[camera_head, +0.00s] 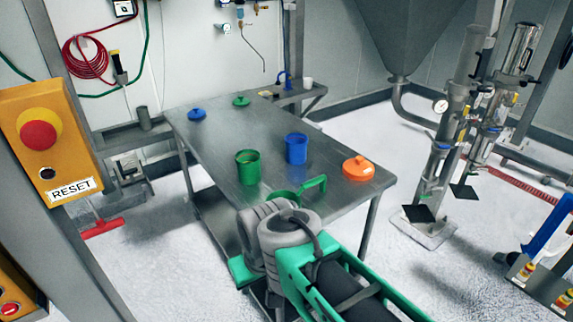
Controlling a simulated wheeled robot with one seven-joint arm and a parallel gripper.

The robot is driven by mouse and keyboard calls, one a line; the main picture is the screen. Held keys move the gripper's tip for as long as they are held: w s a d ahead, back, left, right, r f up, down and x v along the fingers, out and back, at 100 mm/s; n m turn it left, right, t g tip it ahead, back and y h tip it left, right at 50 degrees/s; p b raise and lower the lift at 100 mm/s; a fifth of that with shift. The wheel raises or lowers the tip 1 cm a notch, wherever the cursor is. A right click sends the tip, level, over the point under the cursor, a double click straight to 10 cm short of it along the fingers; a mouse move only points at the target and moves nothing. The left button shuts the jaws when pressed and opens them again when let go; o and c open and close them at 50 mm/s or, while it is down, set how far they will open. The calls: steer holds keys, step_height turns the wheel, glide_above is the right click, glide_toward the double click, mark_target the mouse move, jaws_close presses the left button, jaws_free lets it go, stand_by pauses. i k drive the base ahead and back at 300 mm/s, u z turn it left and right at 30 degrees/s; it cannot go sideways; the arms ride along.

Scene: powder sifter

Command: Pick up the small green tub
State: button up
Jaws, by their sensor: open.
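The small green tub (248,168) stands upright and open-topped on the steel table, near its left front side. A blue tub (296,149) stands behind it to the right. My arm comes in from the bottom right, and its bulky grey joint covers the table's front corner. My gripper does not show; it is hidden behind or below the arm. Another green piece with a bent handle-like part (314,184) shows just beyond the arm joint, mostly hidden. I cannot tell what it is. Nothing touches the green tub.
An orange lid-like piece (358,168) lies at the steel table's (225,134) right corner. A blue lid (197,114) and a green lid (241,101) lie at the back. A reset post (48,140) stands at left, steel pipework (437,150) at right.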

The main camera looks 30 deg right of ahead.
mark_target(248, 161)
steer(key=z, duration=0.3)
steer(key=i, duration=0.5)
steer(key=z, duration=0.1)
steer(key=k, duration=0.5)
steer(key=u, duration=3.6)
steer(key=k, duration=0.55)
steer(key=z, duration=1.45)
steer(key=i, duration=0.5)
